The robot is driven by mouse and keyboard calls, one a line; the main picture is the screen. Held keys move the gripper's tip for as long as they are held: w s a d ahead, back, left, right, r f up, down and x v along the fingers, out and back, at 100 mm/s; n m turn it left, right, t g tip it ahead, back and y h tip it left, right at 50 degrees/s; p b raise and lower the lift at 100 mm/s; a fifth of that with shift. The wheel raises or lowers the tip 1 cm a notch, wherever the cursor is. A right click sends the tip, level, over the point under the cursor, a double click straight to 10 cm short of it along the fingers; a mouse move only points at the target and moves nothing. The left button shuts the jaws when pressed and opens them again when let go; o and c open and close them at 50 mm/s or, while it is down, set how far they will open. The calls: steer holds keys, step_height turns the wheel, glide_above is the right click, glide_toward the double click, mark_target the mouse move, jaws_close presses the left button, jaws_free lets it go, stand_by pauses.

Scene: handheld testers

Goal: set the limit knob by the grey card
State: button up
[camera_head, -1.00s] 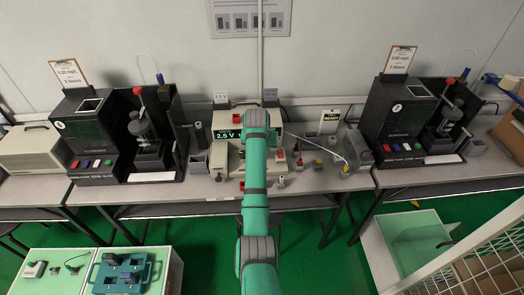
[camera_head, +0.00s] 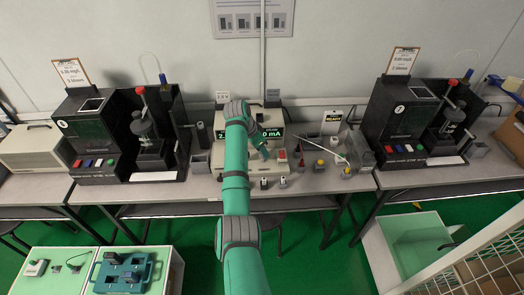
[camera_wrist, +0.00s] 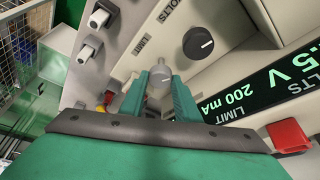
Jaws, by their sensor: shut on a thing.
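The bench power supply (camera_head: 228,172) stands on the middle table. In the wrist view its lit display (camera_wrist: 262,90) reads 2.5 V and limit 200 mA. My gripper (camera_wrist: 160,88) is shut on the pale grey limit knob (camera_wrist: 160,76), one green finger on each side, beside the LIMIT label. The black volts knob (camera_wrist: 198,43) with its white pointer mark is free next to it. In the head view my gripper (camera_head: 265,152) is at the supply's front; my arm hides part of the display. The grey card (camera_head: 273,95) stands above the supply, its writing too small to read.
A white card (camera_head: 222,97) stands left of the grey one. A red switch (camera_wrist: 288,136) is close to my gripper. Two white-tipped terminals (camera_wrist: 95,32) stick out nearby. Dark tester stations (camera_head: 95,135) stand on both sides. Small coloured items (camera_head: 320,163) lie to the right.

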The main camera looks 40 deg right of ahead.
steer(key=shift+m, duration=0.4)
steer(key=o, duration=1)
steer(key=shift+o, duration=0.2)
steer(key=v, duration=1)
steer(key=shift+w+r, duration=0.2)
steer(key=shift+r, duration=0.2)
steer(key=shift+w+a, duration=0.1)
